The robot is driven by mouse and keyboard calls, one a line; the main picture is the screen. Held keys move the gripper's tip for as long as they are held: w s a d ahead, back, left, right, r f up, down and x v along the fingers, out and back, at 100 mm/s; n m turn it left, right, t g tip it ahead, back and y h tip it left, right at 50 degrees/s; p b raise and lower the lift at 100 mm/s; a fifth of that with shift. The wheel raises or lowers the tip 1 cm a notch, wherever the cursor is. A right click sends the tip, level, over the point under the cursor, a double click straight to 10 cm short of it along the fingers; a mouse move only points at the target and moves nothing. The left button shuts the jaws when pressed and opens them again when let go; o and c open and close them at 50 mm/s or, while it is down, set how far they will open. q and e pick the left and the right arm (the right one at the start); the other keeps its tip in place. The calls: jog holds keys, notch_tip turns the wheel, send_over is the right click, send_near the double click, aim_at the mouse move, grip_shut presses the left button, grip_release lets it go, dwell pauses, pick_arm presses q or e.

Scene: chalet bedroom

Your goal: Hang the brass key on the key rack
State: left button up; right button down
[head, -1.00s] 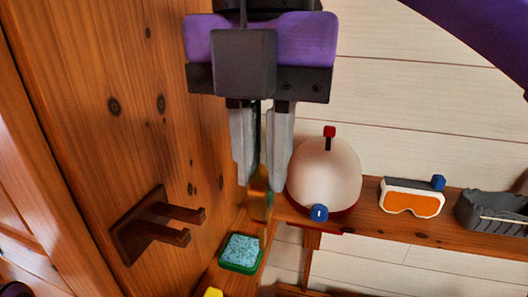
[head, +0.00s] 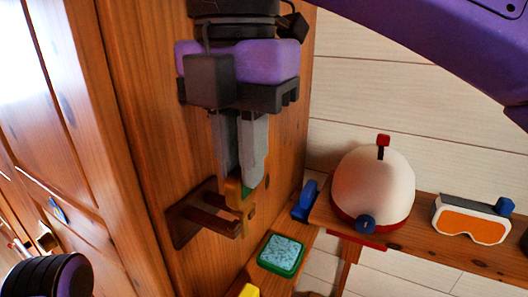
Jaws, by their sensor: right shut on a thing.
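My right gripper (head: 241,172) hangs down from the top of the head view, its grey fingers shut on the brass key (head: 235,192). Only part of the key shows below the fingertips; the rest is hidden between them. The wooden key rack (head: 182,228) is fixed to the wood wall, with two pegs sticking out to the right. The key overlaps the outer end of the pegs in the picture. I cannot tell whether it touches a peg or is in front of it. My left gripper is not in view.
A wooden shelf holds a white helmet (head: 372,188) and orange-lensed goggles (head: 470,220) at right. Below the rack, a ledge holds a green tray with a light-blue top (head: 281,254), a blue object (head: 305,201) and a yellow object (head: 249,290).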

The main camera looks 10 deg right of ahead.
jog(key=shift+w+a+f, duration=0.25)
jog(key=shift+w+a, duration=0.15)
jog(key=shift+a, duration=0.2)
jog(key=shift+w+a+f, duration=0.2)
jog(key=shift+w+a, duration=0.2)
jog(key=shift+a, duration=0.15)
jog(key=c, duration=1)
grip_release()
